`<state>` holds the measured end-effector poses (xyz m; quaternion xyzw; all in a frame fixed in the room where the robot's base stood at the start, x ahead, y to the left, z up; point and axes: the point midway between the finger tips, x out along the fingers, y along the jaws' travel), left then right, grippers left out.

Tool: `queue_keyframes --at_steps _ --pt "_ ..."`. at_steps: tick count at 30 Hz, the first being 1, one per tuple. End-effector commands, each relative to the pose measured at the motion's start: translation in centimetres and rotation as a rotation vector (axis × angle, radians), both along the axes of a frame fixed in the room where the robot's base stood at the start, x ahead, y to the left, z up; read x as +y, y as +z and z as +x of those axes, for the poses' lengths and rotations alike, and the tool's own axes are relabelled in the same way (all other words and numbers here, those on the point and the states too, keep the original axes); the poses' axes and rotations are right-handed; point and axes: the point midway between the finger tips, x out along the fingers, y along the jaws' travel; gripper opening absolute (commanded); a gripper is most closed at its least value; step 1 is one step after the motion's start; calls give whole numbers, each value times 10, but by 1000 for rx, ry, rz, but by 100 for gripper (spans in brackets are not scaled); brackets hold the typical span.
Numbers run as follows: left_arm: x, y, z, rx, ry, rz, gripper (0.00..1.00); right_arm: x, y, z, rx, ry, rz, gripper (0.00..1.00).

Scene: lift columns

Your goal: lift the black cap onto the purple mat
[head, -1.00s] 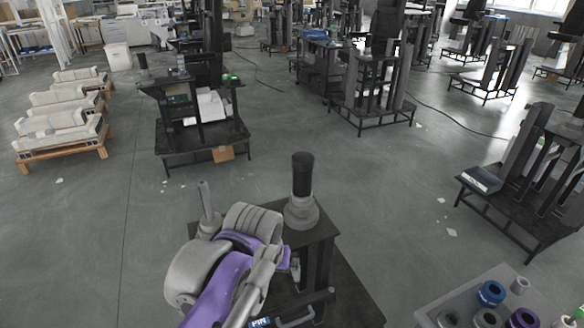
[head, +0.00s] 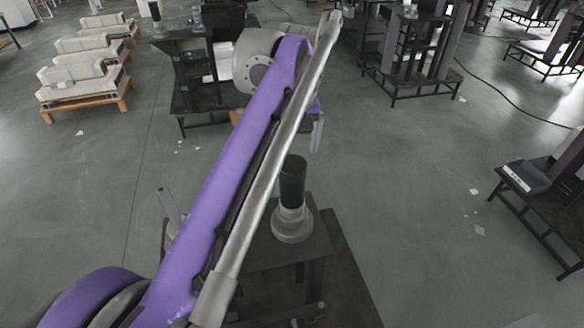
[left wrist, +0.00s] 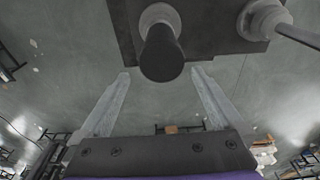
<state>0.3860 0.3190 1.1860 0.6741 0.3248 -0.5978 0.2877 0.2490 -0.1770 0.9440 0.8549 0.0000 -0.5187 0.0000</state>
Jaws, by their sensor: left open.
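A black cylinder, which looks like the black cap (head: 292,180), stands upright on a grey flanged base (head: 292,222) on a dark stand. My left gripper (head: 317,132) is above and beyond it in the head view, partly hidden by my purple arm. In the left wrist view the black cap (left wrist: 161,58) lies straight ahead, between the lines of the open fingers of the left gripper (left wrist: 160,74). The fingers show no contact with it. I see no purple mat, and my right gripper is not in view.
The dark stand (head: 262,256) carries a second grey fitting with a thin rod (head: 170,207), also in the left wrist view (left wrist: 264,18). A black rack (head: 205,75) stands behind to the left. A low black bench (head: 540,205) is at the right, with open floor between.

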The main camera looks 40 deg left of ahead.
Motion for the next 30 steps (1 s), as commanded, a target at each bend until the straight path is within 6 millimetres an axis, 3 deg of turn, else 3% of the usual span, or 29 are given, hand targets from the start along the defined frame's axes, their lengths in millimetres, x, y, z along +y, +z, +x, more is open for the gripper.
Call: queue_keyframes --at_steps 9,18,30 --pt "2 -43 -5 -1 -1 0 100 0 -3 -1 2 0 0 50" --pt "2 -47 -4 -1 -1 0 98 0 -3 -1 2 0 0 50" --pt "2 -47 -4 -1 -1 0 26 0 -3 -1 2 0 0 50"
